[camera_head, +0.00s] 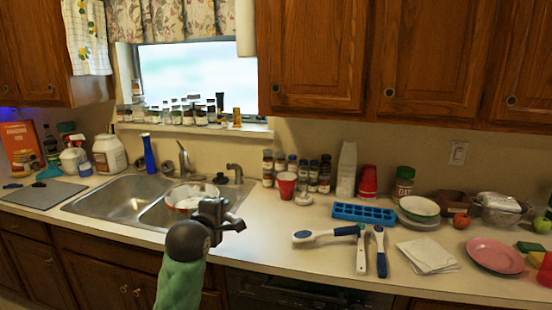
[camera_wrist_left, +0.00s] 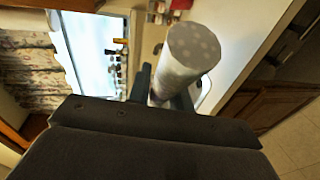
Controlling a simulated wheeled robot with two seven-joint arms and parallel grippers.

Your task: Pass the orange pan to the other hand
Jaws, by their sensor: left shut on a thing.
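I cannot make out an orange pan in either view. My left gripper (camera_head: 229,219) is in front of the right sink basin, above the counter's front edge. The left wrist view shows a pale grey cylinder (camera_wrist_left: 195,50) with a speckled round end between the dark fingers of this gripper (camera_wrist_left: 166,92). The gripper is shut on it. The cylinder's far end is hidden by the fingers, and I cannot tell whether it belongs to a pan. My right gripper is not in view.
The double sink (camera_head: 125,199) lies behind my left gripper, with a pale bowl (camera_head: 186,194) at its right basin. Brushes (camera_head: 381,252), a blue tray (camera_head: 363,214), a napkin (camera_head: 428,256) and a pink plate (camera_head: 494,254) crowd the right counter. Bare counter (camera_head: 275,255) lies right of the gripper.

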